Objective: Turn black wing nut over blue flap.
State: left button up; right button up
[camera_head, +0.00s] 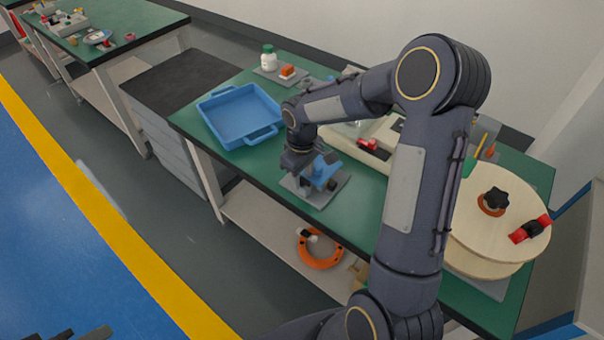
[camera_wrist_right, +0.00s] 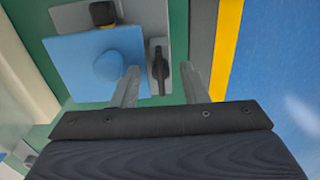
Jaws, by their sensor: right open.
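The blue flap (camera_head: 324,170) sits on a grey base plate (camera_head: 322,198) near the front edge of the green table. In the right wrist view the flap (camera_wrist_right: 75,68) has a round blue boss. The black wing nut (camera_wrist_right: 159,62) stands beside the flap, its long side running up and down the picture. My right gripper (camera_head: 297,168) is at the fixture, fingers down. In the wrist view its open fingers (camera_wrist_right: 160,72) lie on either side of the wing nut, with gaps; contact is not visible. Only dark parts, possibly my left gripper, show at bottom left.
A blue tray (camera_head: 240,118) stands left of the fixture. A black block (camera_wrist_right: 103,13) sits beside the flap. A wooden reel (camera_head: 485,235) is at the right, partly behind my right arm. An orange coil (camera_head: 320,262) lies on the lower shelf. The table front edge is close.

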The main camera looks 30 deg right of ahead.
jog(key=shift+f, duration=0.1)
grip_shut()
dwell(0.4)
jog(key=m+b, duration=0.1)
jog(key=m, duration=0.1)
jog(key=shift+m, duration=0.4)
jog(key=m+b, duration=0.1)
jog(key=m, duration=0.3)
jog(key=shift+m+b, duration=0.3)
jog(key=m, duration=0.5)
jog(key=shift+m+p, duration=0.4)
jog(key=shift+m, duration=2.3)
